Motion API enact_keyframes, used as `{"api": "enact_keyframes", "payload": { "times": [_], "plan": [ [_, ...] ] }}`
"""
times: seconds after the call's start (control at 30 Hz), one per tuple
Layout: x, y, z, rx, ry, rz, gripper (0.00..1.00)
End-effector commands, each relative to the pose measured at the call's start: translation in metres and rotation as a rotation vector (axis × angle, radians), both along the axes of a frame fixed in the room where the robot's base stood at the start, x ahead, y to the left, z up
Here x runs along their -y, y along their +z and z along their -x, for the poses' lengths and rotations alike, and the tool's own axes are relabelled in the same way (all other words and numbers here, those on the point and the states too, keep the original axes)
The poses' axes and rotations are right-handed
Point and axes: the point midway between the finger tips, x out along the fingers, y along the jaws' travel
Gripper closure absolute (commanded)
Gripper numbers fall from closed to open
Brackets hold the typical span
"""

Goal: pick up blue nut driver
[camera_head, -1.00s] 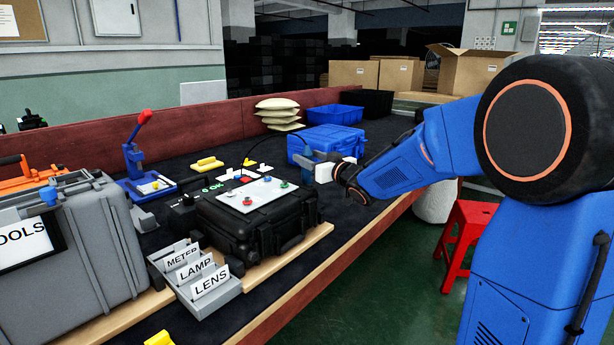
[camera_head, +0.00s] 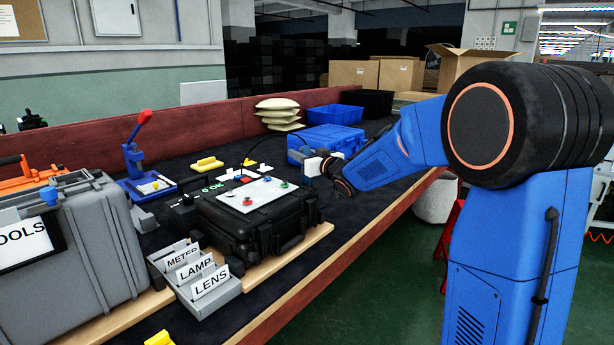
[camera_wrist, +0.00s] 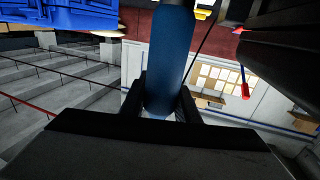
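The blue nut driver (camera_wrist: 172,55) shows in the wrist view as a thick blue rounded handle, running from the top edge down between my gripper's dark fingers. My gripper (camera_wrist: 160,105) has one finger close against each side of the handle and appears shut on it. The driver's far end is cut off by the top of the wrist view. In the head view my gripper (camera_head: 314,166) is over the right part of the table, in front of the blue case. The driver is small there and hard to separate from the case.
The blue case (camera_head: 340,138) and blue bin (camera_head: 334,113) stand behind my gripper. A black case (camera_head: 262,232) with a white panel is nearer, left of it. A label holder (camera_head: 215,290) and grey toolbox (camera_head: 85,250) stand further left.

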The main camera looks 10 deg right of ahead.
Motion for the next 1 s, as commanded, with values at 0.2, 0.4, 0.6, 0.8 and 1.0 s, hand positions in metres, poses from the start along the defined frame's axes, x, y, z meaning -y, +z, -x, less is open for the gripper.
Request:
{"api": "enact_keyframes", "payload": {
  "times": [0.2,0.4,0.6,0.8,1.0],
  "plan": [
    [0.0,0.001,0.0,0.001,0.0,0.0,1.0],
    [0.0,0.004,0.0,0.002,0.0,0.0,1.0],
    [0.0,0.03,0.001,0.004,0.0,0.0,1.0],
    [0.0,0.067,0.0,0.005,0.001,0.001,1.0],
    [0.0,0.092,0.0,0.002,0.0,0.0,1.0]
  ]
}}
